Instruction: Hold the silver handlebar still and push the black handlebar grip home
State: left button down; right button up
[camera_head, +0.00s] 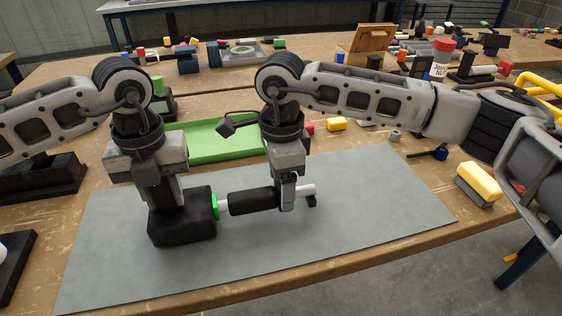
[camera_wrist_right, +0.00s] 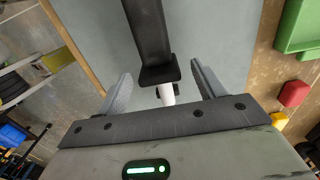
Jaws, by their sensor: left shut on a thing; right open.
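The black handlebar grip (camera_head: 254,201) lies level around the silver handlebar (camera_head: 223,206), which shows at both ends of it. The handlebar's left end meets a green collar (camera_head: 214,207) on a black block (camera_head: 185,228). My left gripper (camera_head: 163,200) is shut at the top of this block; its fingertips are partly hidden. My right gripper (camera_head: 288,203) is open at the grip's right end. In the right wrist view, its spread fingers (camera_wrist_right: 166,88) stand either side of the pale bar (camera_wrist_right: 166,94), apart from it, with the flanged dark grip (camera_wrist_right: 150,40) just beyond.
The grey mat (camera_head: 370,215) is clear on its right and in front. A green tray (camera_head: 225,138) lies behind my arms. A yellow-topped block (camera_head: 480,183) sits near the table's right edge. Small red and yellow pieces (camera_head: 337,124) lie behind the mat.

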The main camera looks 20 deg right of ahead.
aim_at(270, 189)
pick_arm(q)
jog(key=shift+r, duration=0.1)
pick_arm(e)
jog(key=shift+f, duration=0.3)
jog(key=c, duration=1.2)
pick_arm(q)
jog(key=shift+d, duration=0.1)
pick_arm(e)
jog(key=shift+o, duration=0.2)
jog(key=shift+a, duration=1.1)
jog(key=o, duration=1.2)
jog(key=shift+c, duration=0.2)
jog(key=shift+d+r, duration=0.1)
jog(key=shift+r, duration=0.05)
notch_tip(270, 189, up, 12)
jog(key=shift+w, duration=0.15)
